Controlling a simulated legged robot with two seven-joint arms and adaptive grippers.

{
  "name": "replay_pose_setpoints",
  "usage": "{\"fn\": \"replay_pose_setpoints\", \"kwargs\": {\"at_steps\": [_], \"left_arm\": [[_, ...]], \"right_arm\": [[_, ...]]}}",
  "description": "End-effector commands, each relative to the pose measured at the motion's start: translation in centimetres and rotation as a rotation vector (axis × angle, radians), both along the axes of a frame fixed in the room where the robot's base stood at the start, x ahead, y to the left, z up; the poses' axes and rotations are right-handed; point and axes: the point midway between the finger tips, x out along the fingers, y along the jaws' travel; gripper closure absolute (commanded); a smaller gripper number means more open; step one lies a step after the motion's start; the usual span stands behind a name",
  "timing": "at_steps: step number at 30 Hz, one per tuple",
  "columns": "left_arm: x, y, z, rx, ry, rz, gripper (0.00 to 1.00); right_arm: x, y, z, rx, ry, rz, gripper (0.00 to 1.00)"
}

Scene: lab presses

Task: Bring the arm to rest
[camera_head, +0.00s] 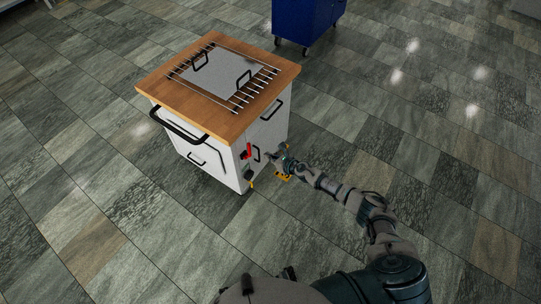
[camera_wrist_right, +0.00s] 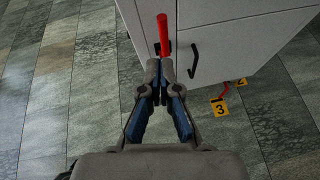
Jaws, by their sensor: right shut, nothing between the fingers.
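My right arm reaches from the bottom right of the head view to the near right side of a white cabinet with a wooden top. My right gripper (camera_head: 277,157) is beside the cabinet's side face, close to a red handle (camera_head: 246,152). In the right wrist view, my right gripper (camera_wrist_right: 160,70) is shut and empty. Its tips are just below the red handle (camera_wrist_right: 163,32), which stands upright on the cabinet front; I cannot tell whether they touch it. My left gripper does not show.
The cabinet's wooden top (camera_head: 155,83) carries a grey plate and metal bars. A black handle (camera_wrist_right: 194,60) is right of the tips. A blue wheeled cabinet (camera_head: 305,20) stands behind. Tiled floor lies free around.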

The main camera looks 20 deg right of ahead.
Motion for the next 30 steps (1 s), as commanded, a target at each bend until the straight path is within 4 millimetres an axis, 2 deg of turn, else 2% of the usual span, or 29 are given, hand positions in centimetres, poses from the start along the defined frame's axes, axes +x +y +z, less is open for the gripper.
{"fn": "replay_pose_setpoints", "kwargs": {"at_steps": [6, 23, 26, 29, 30], "left_arm": [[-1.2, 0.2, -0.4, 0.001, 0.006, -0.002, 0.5], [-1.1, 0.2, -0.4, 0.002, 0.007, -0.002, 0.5], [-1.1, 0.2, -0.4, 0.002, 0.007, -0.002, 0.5], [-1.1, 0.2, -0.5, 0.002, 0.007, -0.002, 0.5], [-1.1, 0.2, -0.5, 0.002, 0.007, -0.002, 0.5]], "right_arm": [[-0.5, -0.3, 0.4, 0.0, 0.0, -0.001, 1.0], [-0.6, -0.2, 0.2, 0.01, 0.007, -0.008, 1.0], [-1.7, 0.1, -1.6, 0.128, 0.075, -0.097, 1.0], [-4.8, 0.0, -6.1, 0.409, 0.241, -0.34, 1.0], [-6.6, -0.3, -8.3, 0.543, 0.322, -0.47, 1.0]]}}
